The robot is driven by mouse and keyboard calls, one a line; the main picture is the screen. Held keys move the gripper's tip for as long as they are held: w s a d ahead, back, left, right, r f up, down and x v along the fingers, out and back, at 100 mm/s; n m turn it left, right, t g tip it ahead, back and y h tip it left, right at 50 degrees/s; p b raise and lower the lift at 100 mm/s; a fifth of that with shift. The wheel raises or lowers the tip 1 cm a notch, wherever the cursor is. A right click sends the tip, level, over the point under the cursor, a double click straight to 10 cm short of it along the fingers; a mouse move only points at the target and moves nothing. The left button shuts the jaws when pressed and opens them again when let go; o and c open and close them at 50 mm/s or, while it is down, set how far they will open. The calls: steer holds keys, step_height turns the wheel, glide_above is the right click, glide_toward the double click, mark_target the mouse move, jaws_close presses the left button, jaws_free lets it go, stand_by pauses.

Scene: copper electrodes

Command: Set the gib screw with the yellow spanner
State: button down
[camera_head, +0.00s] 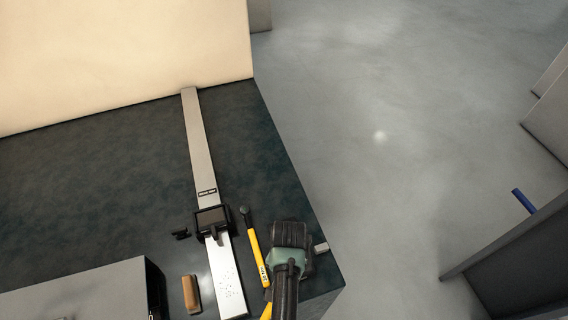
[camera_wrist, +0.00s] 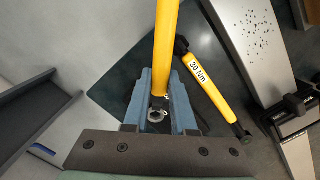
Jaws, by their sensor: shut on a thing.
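My gripper (camera_head: 290,250) is over the right part of the dark bench. In the wrist view its blue fingers (camera_wrist: 160,98) are shut on a yellow handle (camera_wrist: 166,40), which runs out of the top of the picture. A metal ring shows between the fingers. A yellow piece (camera_head: 266,311) also shows beside my arm in the head view. A second yellow tool (camera_head: 257,258), marked "30 Nm" in the wrist view (camera_wrist: 208,88), lies on the bench left of my gripper. The black carriage (camera_head: 212,221) sits on the steel rail (camera_head: 197,140). I cannot make out the gib screw.
A wooden block (camera_head: 191,293) and a grey box (camera_head: 85,290) are left of the rail's near end. A small light block (camera_head: 321,247) lies right of my gripper, near the bench's right edge. The bench (camera_head: 100,180) is clear left of the rail, toward the back.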

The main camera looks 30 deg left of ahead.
steer(key=shift+r+p, duration=0.6)
stand_by(0.6)
steer(key=w+d+n+b, duration=0.1)
steer(key=w+d+n, duration=0.2)
steer(key=n, duration=0.7)
steer(key=shift+w+d+n+h+b, duration=0.35)
steer(key=shift+d+n+h, duration=0.05)
steer(key=shift+d, duration=1)
steer(key=shift+f+b, duration=0.65)
steer(key=shift+f, duration=0.4)
